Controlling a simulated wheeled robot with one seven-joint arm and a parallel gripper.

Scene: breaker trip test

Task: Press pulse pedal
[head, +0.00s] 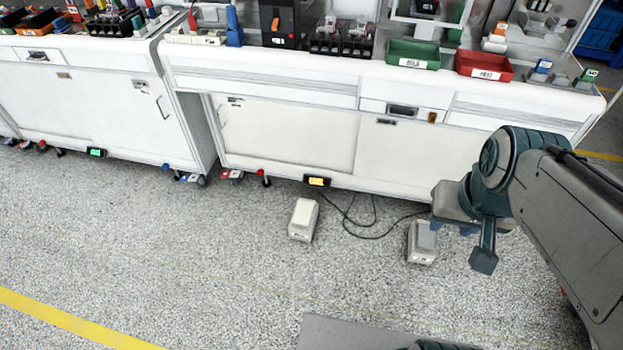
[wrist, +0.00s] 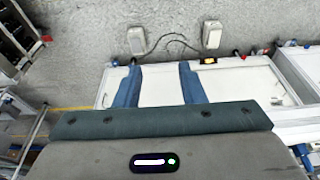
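Two foot pedals sit on the speckled floor in front of the white bench. The left one (head: 303,220) is cream with a closed-looking top. The right one (head: 422,243) is cream with a grey plate on top. Their small labels are unreadable, so I cannot tell which is the pulse pedal. In the wrist view the pedals appear at the top, left (wrist: 137,40) and right (wrist: 212,35). My gripper (head: 476,248) hangs just right of the grey-topped pedal in the head view, apparently above the floor. In the wrist view its two blue fingers (wrist: 157,68) are apart with nothing between them.
Black cables (head: 372,225) run from the pedals toward the bench. The white bench (head: 280,135) stands behind, with a yellow-lit box (head: 317,181) low on its front. A red bin (head: 483,66) and a green bin (head: 413,54) are on top. Floor in front is mostly clear.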

